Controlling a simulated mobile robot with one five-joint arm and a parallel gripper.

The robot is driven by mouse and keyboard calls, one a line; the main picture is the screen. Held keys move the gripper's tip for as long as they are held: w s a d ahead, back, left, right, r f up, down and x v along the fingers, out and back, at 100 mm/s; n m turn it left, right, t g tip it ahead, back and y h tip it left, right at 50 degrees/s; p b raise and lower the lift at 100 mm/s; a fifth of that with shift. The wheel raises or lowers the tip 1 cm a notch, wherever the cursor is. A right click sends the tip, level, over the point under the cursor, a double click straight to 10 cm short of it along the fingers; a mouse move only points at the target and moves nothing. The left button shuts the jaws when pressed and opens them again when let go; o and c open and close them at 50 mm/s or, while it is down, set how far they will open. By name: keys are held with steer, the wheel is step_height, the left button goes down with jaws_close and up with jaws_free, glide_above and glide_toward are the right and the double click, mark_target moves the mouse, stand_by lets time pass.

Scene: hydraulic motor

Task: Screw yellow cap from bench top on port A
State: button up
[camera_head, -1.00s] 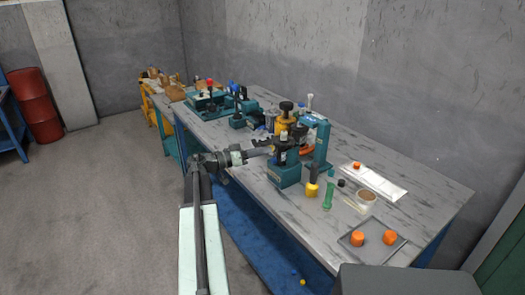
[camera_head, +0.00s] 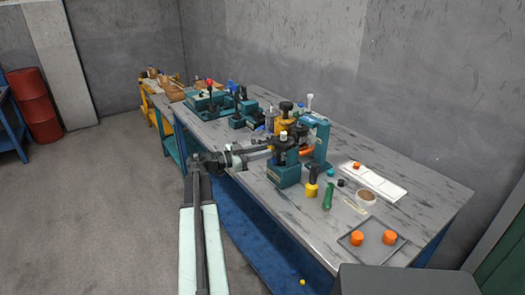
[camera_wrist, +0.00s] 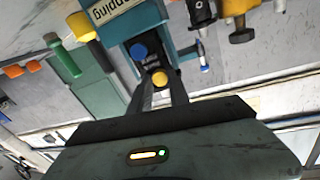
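The yellow cap (camera_wrist: 161,78) sits between the tips of my gripper (camera_wrist: 162,84) in the wrist view. The fingers converge on both sides of it and appear shut on it. Beyond it is the teal-and-dark hydraulic motor fixture (camera_wrist: 128,20), with a blue cap (camera_wrist: 138,50) fitted on its face. In the head view, my gripper (camera_head: 267,149) is just left of the fixture (camera_head: 287,172) on the bench top (camera_head: 350,200). Port A is not clearly readable in either view, and the cap appears apart from the fixture face.
A grey tray (camera_head: 372,252) with orange caps (camera_head: 358,238) is at the near right. Other equipment (camera_head: 212,98) crowds the bench to the left. A small yellow item (camera_head: 302,281) lies low, below the bench.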

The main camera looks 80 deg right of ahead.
stand_by(0.4)
steer(key=n, duration=1)
jaws_close()
